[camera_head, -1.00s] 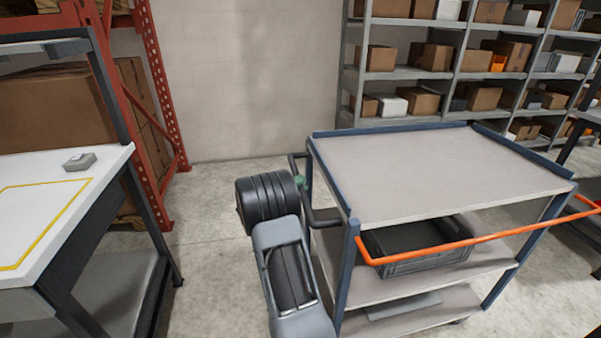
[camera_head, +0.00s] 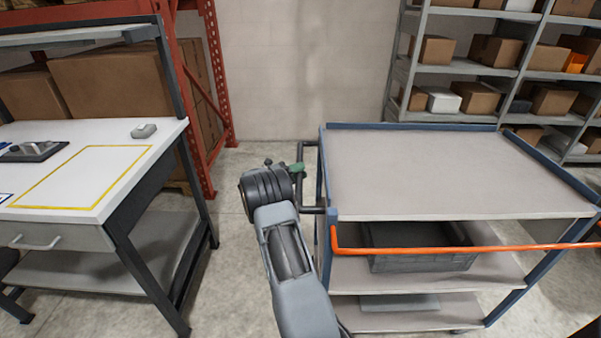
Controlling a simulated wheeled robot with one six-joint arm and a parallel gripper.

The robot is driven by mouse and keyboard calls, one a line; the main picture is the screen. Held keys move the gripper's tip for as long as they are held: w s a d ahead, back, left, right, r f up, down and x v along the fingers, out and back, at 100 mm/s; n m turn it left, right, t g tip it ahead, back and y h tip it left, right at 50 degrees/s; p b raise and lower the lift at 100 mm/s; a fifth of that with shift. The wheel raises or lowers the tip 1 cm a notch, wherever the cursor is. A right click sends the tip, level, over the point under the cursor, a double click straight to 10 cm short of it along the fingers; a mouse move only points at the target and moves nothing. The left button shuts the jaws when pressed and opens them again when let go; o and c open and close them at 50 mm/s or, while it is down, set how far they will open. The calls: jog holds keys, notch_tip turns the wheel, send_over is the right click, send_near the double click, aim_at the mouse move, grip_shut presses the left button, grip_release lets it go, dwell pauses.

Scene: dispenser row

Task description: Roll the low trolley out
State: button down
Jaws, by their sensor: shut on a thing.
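The trolley (camera_head: 420,172) stands at the right in the head view, with a grey top, blue edges and posts, and two lower shelves. A dark handle (camera_head: 312,210) sticks out from its left end. My gripper (camera_head: 297,170) is at this handle and shut on it; the contact is partly hidden behind my dark wrist. A green piece shows at the grip. A grey crate (camera_head: 420,263) sits on the middle shelf, and a flat grey item (camera_head: 399,303) lies on the bottom one.
A white workbench (camera_head: 85,180) with a yellow outline stands at the left, with floor (camera_head: 235,210) open between it and the trolley. A red rack (camera_head: 217,85) and a box shelf (camera_head: 480,70) stand behind. An orange bar (camera_head: 460,249) crosses the trolley's near side.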

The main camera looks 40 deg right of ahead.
jog(key=shift+w+a, duration=0.15)
jog(key=shift+w, duration=0.05)
jog(key=c, duration=1.3)
grip_release()
jog(key=shift+c, duration=0.2)
jog(key=shift+o, duration=0.9)
jog(key=shift+w+a, duration=0.15)
jog(key=shift+a, duration=0.05)
jog(key=shift+o, duration=1.2)
jog(key=shift+s+d, duration=0.2)
jog(key=shift+d, duration=0.05)
jog(key=v, duration=1.3)
jog(key=shift+w+a, duration=0.15)
jog(key=shift+a, duration=0.2)
jog(key=shift+f, duration=0.15)
